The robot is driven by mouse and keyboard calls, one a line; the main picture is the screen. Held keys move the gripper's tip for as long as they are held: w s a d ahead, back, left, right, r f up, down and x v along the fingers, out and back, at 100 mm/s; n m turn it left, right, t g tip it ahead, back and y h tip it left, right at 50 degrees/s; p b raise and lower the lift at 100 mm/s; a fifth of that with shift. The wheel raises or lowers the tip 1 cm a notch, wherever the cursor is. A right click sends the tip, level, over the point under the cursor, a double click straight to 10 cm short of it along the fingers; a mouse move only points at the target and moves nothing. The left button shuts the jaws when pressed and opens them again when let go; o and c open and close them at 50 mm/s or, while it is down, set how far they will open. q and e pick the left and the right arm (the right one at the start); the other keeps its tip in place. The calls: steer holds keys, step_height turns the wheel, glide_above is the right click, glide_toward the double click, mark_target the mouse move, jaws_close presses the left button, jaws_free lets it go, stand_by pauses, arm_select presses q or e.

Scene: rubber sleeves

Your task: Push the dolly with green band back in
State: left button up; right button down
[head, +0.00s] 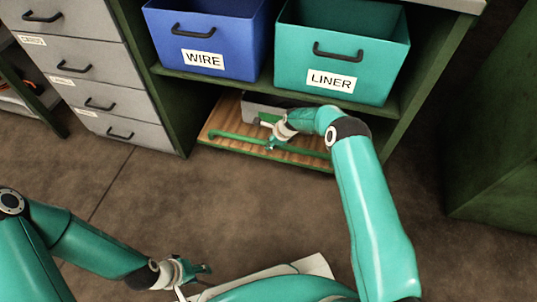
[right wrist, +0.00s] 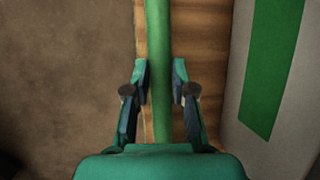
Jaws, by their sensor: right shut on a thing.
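The dolly (head: 225,128) has a brown wooden deck and a green bar (head: 230,136) along its front edge. It sits low in the green cabinet's bottom opening, its front edge around the cabinet's front. A grey body with a green band (right wrist: 275,65) is on it; my right arm partly hides this in the head view. My right gripper (head: 270,145) is at the green bar. In the right wrist view my right gripper (right wrist: 161,95) has its fingers on either side of the bar, shut on it. My left gripper (head: 203,272) is low in front, away from the dolly; its finger gap is unclear.
A blue WIRE bin (head: 231,35) and a teal LINER bin (head: 382,75) stand on the shelf above the dolly. Grey drawers (head: 97,77) are at the left and a green cabinet (head: 500,150) at the right. The brown floor (head: 130,190) in front is open.

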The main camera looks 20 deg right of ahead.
steer(key=shift+w+d+f, duration=0.1)
steer(key=shift+w+d, duration=0.05)
arm_select(q)
steer(key=shift+f, duration=0.4)
arm_select(e)
steer(key=shift+w+d+r, duration=0.1)
steer(key=shift+r, duration=0.1)
steer(key=c, duration=1)
jaws_free()
steer(key=shift+o, duration=0.2)
steer(key=shift+s+d+r, duration=0.2)
steer(key=shift+r, duration=0.35)
steer(key=s+d, duration=0.6)
steer(key=s, duration=0.4)
steer(key=shift+s+f, duration=0.15)
steer(key=shift+s, duration=0.1)
